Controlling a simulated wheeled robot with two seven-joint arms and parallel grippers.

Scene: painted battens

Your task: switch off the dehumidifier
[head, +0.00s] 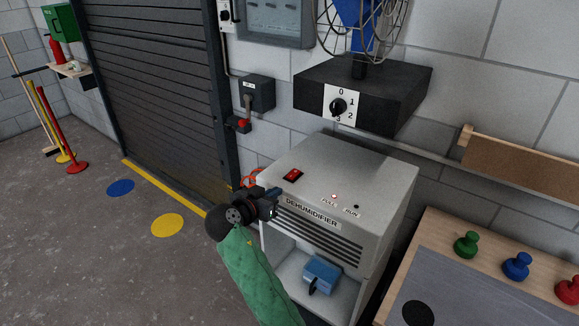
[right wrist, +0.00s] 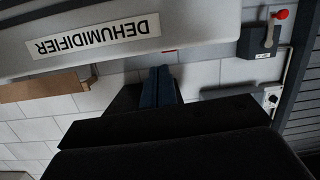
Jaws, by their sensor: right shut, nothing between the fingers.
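The dehumidifier (head: 390,190) is a pale grey box with a "DEHUMIDIFIER" label and dark vent slots on its front. A red rocker switch (head: 293,175) sits on its top; which way it is pressed is too small to tell. The lamp marked FULL (head: 334,196) glows red, and the RUN lamp (head: 356,207) is dark. My right gripper (head: 274,194) is shut and empty at the top front left edge, just short of the switch. In the right wrist view its fingers (right wrist: 165,84) are together near the upside-down label (right wrist: 95,36). My left gripper is out of view.
A blue object (head: 321,275) sits in the dehumidifier's lower opening. A black fan base with a dial (head: 338,106) is above it. A wall box with a red-handled lever (head: 257,93) is behind. A board with coloured knobs (head: 450,285) stands at right. The floor at left is mostly clear.

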